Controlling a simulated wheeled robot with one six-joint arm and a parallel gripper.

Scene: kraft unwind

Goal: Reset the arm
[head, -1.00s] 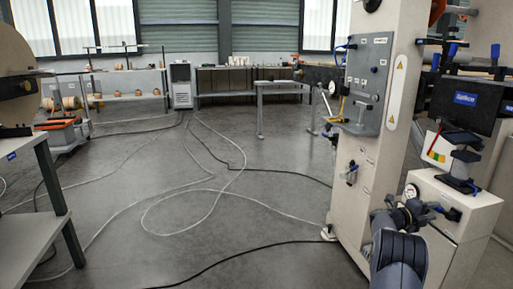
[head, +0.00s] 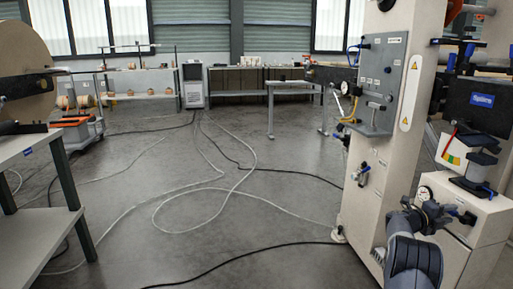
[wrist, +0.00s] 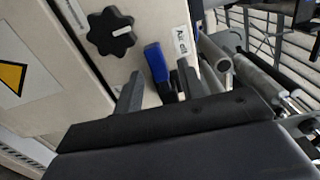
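My gripper (wrist: 158,82) shows in the wrist view with its two dark fingers apart. A blue lever handle (wrist: 157,63) lies in the gap between them, nearer the right finger; I cannot tell whether it is touched, but the fingers are not closed on it. A black star knob (wrist: 111,32) sits to the upper left on the cream panel. In the head view my gripper (head: 433,212) is at the lower right, in front of the cream cabinet (head: 478,232), close to a round gauge (head: 424,194). Its fingertips are small and partly hidden there.
The tall cream machine column (head: 385,165) with a grey control panel (head: 380,85) stands just left of my arm. A grey bench (head: 40,180) is at the left. Cables (head: 160,210) lie across the otherwise open floor. Rollers (wrist: 245,75) show right in the wrist view.

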